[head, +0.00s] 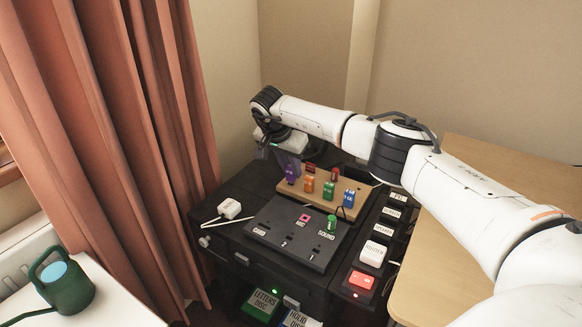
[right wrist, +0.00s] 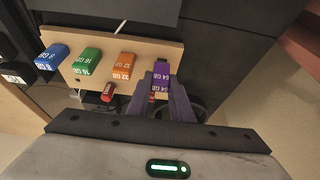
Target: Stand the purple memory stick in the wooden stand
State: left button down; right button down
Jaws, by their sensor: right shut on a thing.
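The purple memory stick (right wrist: 161,76), marked 64 GB, is between the fingertips of my right gripper (right wrist: 163,88) in the right wrist view. The gripper is shut on it. The stick is at the end of the row on the wooden stand (right wrist: 110,42), beside the orange stick. In the head view the purple stick (head: 291,174) looks upright at the left end of the wooden stand (head: 337,205), below my right gripper (head: 290,160). I cannot tell whether its lower end is seated in a slot. My left gripper is not in view.
Orange (head: 309,184), green (head: 328,190) and blue (head: 349,198) sticks stand in the row. Two red items, one of them (head: 334,174), are behind it. A white adapter (head: 229,208) sits left.

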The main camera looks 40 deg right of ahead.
jog(key=shift+f+b, duration=0.35)
jog(key=shift+f, duration=0.3)
dwell(0.4)
jog(key=c, duration=1.5)
grip_release()
jog(key=shift+a+r, duration=0.1)
jog(key=shift+r, duration=0.35)
jog(key=p+v, duration=0.1)
jog(key=v, duration=0.8)
jog(key=shift+a+r, duration=0.1)
jog(key=shift+r, duration=0.1)
